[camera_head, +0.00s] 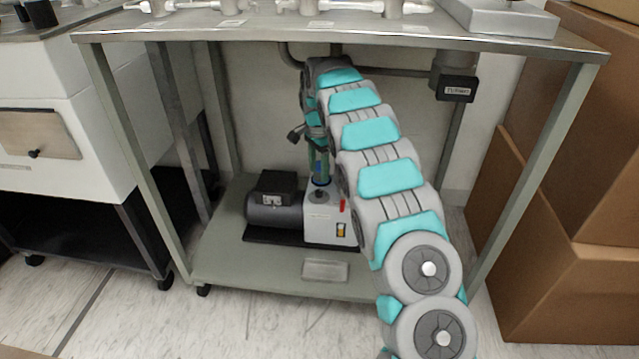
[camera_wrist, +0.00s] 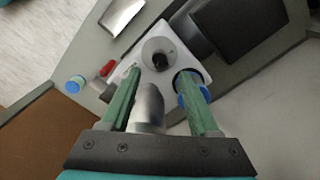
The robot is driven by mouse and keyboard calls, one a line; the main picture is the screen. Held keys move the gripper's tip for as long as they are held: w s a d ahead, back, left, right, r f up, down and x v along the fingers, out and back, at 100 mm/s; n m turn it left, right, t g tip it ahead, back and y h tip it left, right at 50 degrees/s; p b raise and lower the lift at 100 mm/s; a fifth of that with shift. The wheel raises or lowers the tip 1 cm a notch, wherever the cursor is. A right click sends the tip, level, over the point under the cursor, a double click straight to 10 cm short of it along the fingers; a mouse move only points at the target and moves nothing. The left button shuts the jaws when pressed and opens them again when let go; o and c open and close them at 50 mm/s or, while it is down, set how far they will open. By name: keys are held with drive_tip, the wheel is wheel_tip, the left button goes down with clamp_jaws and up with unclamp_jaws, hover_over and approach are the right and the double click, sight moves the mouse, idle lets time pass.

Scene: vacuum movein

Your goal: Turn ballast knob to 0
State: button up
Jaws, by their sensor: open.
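The pump (camera_head: 325,222) is a white box with a dark motor (camera_head: 272,210), standing on the lower shelf under the bench. A round grey dial with a black centre, which looks like the ballast knob (camera_wrist: 160,55), sits on the pump's top. My gripper (camera_head: 319,172) points down over the pump. In the wrist view my gripper (camera_wrist: 160,74) is open, its green fingers either side of a line to the knob, with nothing held. I cannot tell whether the fingertips touch the pump top. A blue ring (camera_wrist: 181,76) is partly hidden by the right finger. The knob's markings are unreadable.
A red lever (camera_wrist: 107,68) and a metal cylinder (camera_wrist: 149,104) are close to the fingers. The bench top (camera_head: 250,32) is above my arm, with legs on both sides. A dark box (camera_head: 456,88) hangs at the right. Cardboard boxes (camera_head: 545,265) stand farther right.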

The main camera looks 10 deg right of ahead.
sight(318, 192)
wheel_tip(318, 192, down, 7)
drive_tip(key=shift+s+f, duration=0.1)
drive_tip(key=shift+f, duration=0.05)
idle(0.4)
clamp_jaws()
idle(0.3)
